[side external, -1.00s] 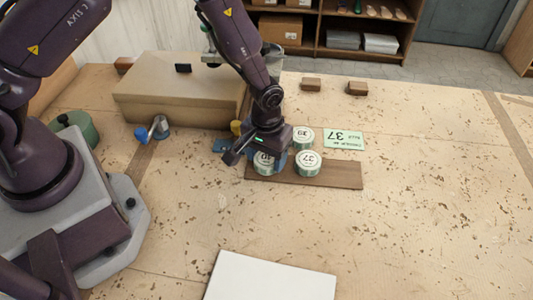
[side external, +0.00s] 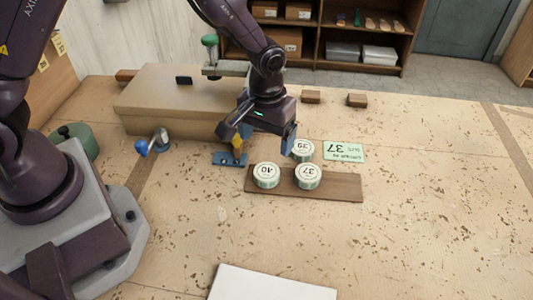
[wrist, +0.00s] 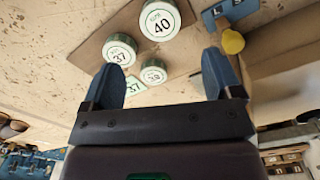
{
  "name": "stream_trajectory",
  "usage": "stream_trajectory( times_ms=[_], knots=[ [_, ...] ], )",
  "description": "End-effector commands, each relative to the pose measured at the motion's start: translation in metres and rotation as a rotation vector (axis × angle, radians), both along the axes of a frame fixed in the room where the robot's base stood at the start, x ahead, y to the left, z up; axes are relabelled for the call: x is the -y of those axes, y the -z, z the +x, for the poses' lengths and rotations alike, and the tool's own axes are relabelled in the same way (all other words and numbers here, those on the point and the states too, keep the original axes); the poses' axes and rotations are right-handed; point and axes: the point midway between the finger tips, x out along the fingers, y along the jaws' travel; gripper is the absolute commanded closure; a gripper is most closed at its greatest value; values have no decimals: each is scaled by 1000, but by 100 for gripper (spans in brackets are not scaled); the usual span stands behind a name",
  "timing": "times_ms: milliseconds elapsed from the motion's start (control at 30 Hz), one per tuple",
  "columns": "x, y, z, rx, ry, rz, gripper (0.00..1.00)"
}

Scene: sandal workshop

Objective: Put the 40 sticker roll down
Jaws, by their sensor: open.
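The 40 sticker roll (side external: 266,175), a pale green drum with a white top, stands upright on the left part of the brown board (side external: 337,188); it also shows in the wrist view (wrist: 160,20). The 37 roll (side external: 308,175) stands to its right on the board. A third roll (side external: 303,149), which reads 38 or 39, stands behind them. My gripper (side external: 265,147) is open and empty, above and behind the 40 roll and apart from it. In the wrist view my gripper's blue fingers (wrist: 160,85) are spread wide, with the third roll seen between them.
A green card marked 37 (side external: 344,152) lies right of the third roll. A blue piece with a yellow knob (side external: 230,158) lies left of my gripper. A large tan box (side external: 165,100) stands behind. The bench in front of the board is clear up to a white panel (side external: 270,284).

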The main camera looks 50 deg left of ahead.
Motion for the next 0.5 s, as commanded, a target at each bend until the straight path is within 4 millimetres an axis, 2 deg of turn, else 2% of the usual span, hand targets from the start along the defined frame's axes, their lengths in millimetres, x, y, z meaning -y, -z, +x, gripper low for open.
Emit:
stream_trajectory(
  times_ms=[33,133,400,500],
  knots=[
    [0,-9,1,4,0,-1,15],
    [0,-19,0,2,0,0,15],
    [-1,-30,0,5,2,-1,15],
    [-6,-49,-3,30,17,-9,15]
  ],
)
